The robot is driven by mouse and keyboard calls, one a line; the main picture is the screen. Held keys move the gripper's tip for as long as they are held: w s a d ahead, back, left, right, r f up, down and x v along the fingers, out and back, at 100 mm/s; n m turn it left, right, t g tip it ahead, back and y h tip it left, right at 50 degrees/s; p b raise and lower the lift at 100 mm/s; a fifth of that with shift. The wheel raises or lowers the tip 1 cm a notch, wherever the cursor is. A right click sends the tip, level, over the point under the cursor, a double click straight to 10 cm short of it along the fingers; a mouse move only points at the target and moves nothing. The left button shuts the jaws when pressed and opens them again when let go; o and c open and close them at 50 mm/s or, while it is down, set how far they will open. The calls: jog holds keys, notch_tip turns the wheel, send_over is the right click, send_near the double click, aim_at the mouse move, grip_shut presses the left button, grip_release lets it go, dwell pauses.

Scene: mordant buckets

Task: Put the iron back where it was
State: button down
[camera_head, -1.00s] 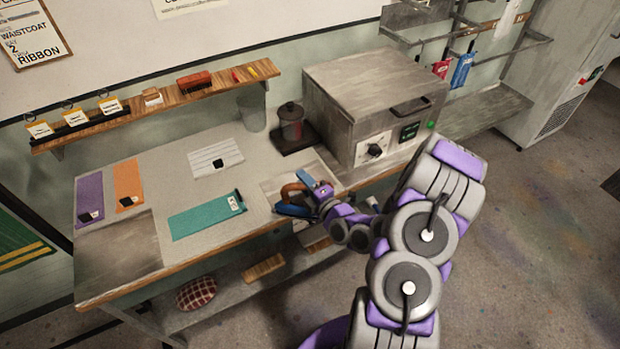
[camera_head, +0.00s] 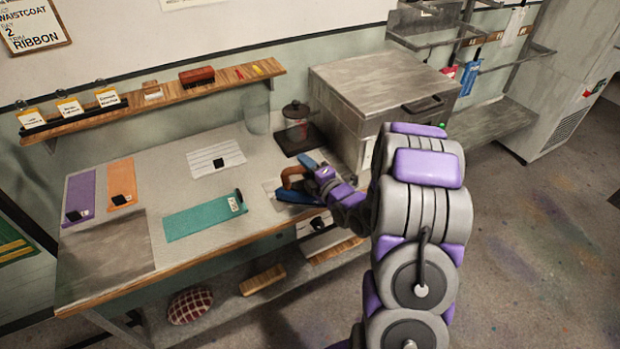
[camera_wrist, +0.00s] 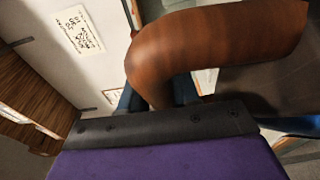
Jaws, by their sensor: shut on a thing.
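The iron's curved brown wooden handle (camera_head: 291,177) shows at the right end of the worktable, over a pale grey plate (camera_head: 271,189). In the wrist view the handle (camera_wrist: 215,45) arches large and close across the upper middle. My gripper (camera_head: 302,179) is shut on the iron. Blue parts show on both sides of the handle, and I cannot tell which belong to the iron and which to my fingers. The iron's base is mostly hidden, and I cannot tell whether it touches the plate.
A grey oven-like box (camera_head: 385,90) stands right behind my arm, with a dark lidded jar (camera_head: 297,125) to its left. A teal strip (camera_head: 205,215) and a white lined card (camera_head: 215,158) lie left of the iron. A wall shelf (camera_head: 160,100) runs behind.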

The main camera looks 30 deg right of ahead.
jog(key=w+d+f+b, duration=0.2)
jog(key=w+d+f, duration=0.2)
jog(key=w+d, duration=0.2)
jog(key=shift+w+f, duration=0.15)
jog(key=shift+w, duration=1.1)
jog(key=c, duration=1.3)
grip_release()
jog(key=shift+a, duration=0.15)
jog(key=o, duration=0.5)
jog(key=shift+a, duration=0.5)
jog(key=shift+d, duration=0.15)
